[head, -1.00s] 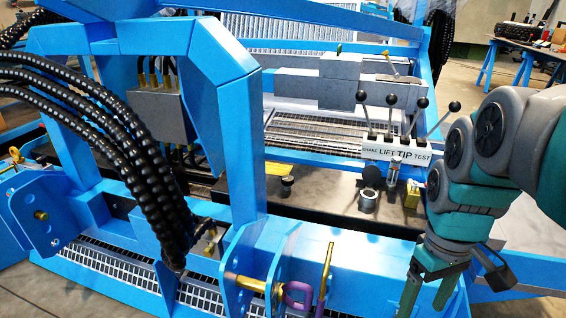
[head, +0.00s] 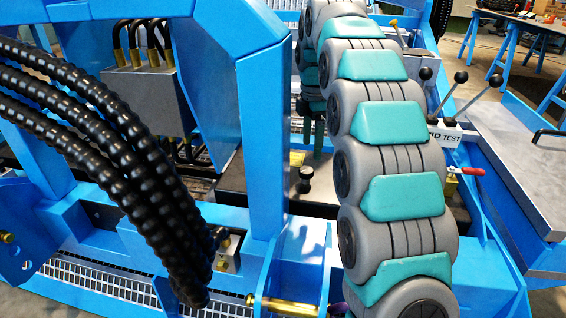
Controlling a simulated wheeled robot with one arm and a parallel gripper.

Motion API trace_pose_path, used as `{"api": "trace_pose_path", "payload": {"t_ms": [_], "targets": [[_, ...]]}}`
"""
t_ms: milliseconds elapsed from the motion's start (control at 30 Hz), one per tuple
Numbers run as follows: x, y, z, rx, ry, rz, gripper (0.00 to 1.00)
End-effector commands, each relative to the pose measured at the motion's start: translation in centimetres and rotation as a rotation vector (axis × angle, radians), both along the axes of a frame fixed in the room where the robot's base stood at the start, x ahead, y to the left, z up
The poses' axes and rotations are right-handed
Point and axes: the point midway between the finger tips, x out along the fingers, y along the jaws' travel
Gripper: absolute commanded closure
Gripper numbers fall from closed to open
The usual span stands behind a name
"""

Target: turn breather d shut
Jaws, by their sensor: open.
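No letter d or breather label is readable, so I cannot tell which fitting is breather d. A small dark knob-topped fitting (head: 305,178) stands upright on the dark tank top (head: 320,200), left of my arm. A brass valve (head: 451,186) with a red lever shows right of my arm. My arm hides much of the tank top.
A thick blue upright frame (head: 262,140) stands just left of the gripper. Black spiral-wrapped hoses (head: 120,150) arch across the left. Ball-topped levers (head: 460,78) rise at the lever block (head: 447,135), partly behind my arm. A grey bench top (head: 525,165) lies at right.

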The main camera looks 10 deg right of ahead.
Motion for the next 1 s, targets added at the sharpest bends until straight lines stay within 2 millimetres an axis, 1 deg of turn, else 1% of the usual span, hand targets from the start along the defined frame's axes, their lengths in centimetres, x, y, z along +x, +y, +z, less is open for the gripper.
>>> {"api": "trace_pose_path", "payload": {"t_ms": [100,233,333,467,700,800,900,1000], "targets": [[0.5,0.0,-0.3,0.000,0.000,0.029,0.19],[0.6,0.0,-0.7,0.000,-0.001,0.033,0.19],[0.6,0.0,-1.3,0.000,-0.002,0.032,0.19],[0.4,0.0,-2.7,0.000,0.004,0.031,0.19],[0.4,-0.1,-6.2,0.000,0.002,0.030,0.19],[0.5,-0.1,-7.3,0.000,0.002,0.030,0.19],[0.5,-0.1,-7.9,0.000,0.001,0.030,0.19],[0.5,-0.1,-8.1,0.000,0.000,0.030,0.19]]}}
